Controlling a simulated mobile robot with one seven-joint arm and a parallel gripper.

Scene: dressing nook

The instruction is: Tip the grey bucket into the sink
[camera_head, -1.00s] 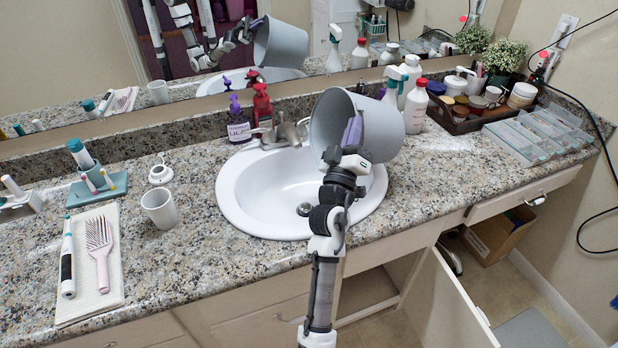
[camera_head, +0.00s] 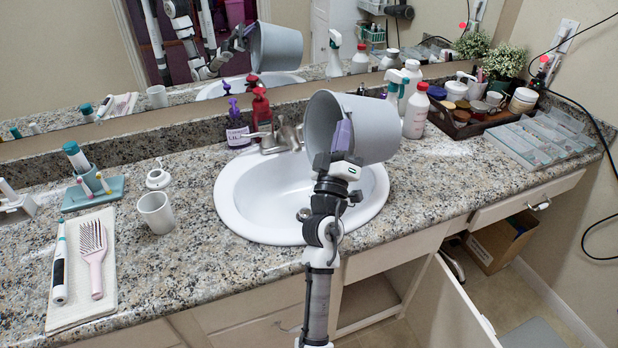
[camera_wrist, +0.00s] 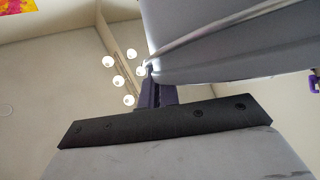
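The grey bucket (camera_head: 368,127) is held on its side over the right part of the white sink (camera_head: 240,205), its open mouth facing left. My gripper (camera_head: 342,140) is shut on the bucket's wall at the near side, with one purple finger showing against the mouth. In the wrist view the bucket (camera_wrist: 230,40) fills the upper right, with my gripper's dark finger (camera_wrist: 152,92) against its rim. The inside of the bucket is mostly shaded, and I see nothing pouring from it. The faucet (camera_head: 285,137) stands behind the sink, left of the bucket.
Red (camera_head: 261,112) and purple (camera_head: 236,128) pump bottles stand behind the sink. A white bottle (camera_head: 416,112) is close to the bucket's right. A white cup (camera_head: 156,212) stands left on the counter. A cabinet door (camera_head: 450,310) hangs open below.

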